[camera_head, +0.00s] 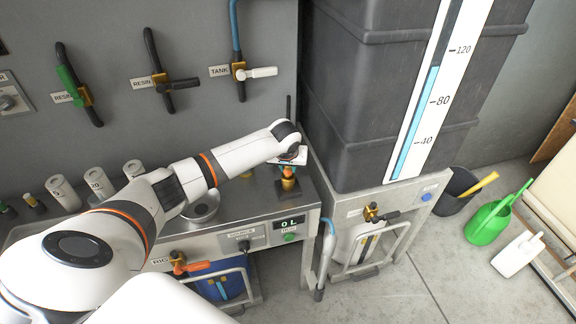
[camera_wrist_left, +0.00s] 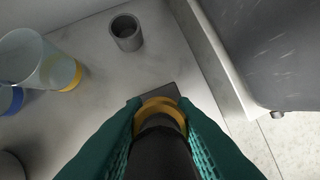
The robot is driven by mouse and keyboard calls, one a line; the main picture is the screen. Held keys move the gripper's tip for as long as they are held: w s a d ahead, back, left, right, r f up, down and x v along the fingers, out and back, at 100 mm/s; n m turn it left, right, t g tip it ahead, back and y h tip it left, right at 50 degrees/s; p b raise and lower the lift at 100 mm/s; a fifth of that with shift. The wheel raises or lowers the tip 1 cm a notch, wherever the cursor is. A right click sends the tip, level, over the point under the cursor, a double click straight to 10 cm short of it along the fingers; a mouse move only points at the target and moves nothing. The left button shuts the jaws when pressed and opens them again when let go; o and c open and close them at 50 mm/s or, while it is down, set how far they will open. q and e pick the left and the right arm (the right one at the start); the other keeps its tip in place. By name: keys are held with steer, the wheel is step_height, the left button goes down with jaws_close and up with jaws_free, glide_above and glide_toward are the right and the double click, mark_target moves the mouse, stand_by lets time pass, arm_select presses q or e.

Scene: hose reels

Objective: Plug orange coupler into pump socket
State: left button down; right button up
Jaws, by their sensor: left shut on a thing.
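My left gripper (camera_head: 289,158) is over the right end of the metal bench, pointing down. In the left wrist view its green-padded fingers (camera_wrist_left: 160,124) are shut on a dark, round piece, which I take to be the orange coupler (camera_head: 288,172); it shows orange under the gripper in the head view. Directly below is a brass-coloured ring (camera_wrist_left: 163,103) above a dark square base (camera_head: 291,190), apparently the pump socket. Coupler and ring are in line, but the fingers hide whether they are fully joined. My right gripper is out of view.
A grey open cylinder (camera_wrist_left: 126,33) and a clear cup (camera_wrist_left: 38,62) stand on the bench near my left gripper. The large black tank (camera_head: 375,100) rises close to the right. Labelled valves (camera_head: 240,72) line the wall behind. A display (camera_head: 290,223) is on the bench front.

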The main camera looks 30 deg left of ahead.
arm_select(q)
steer(key=shift+f, duration=0.1)
steer(key=c, duration=1.2)
jaws_free()
steer(key=shift+s+d+r, duration=0.1)
steer(key=shift+r, duration=0.4)
steer(key=v, duration=1.1)
steer(key=shift+s+r, duration=0.1)
steer(key=shift+r, duration=0.05)
steer(key=shift+d, duration=0.1)
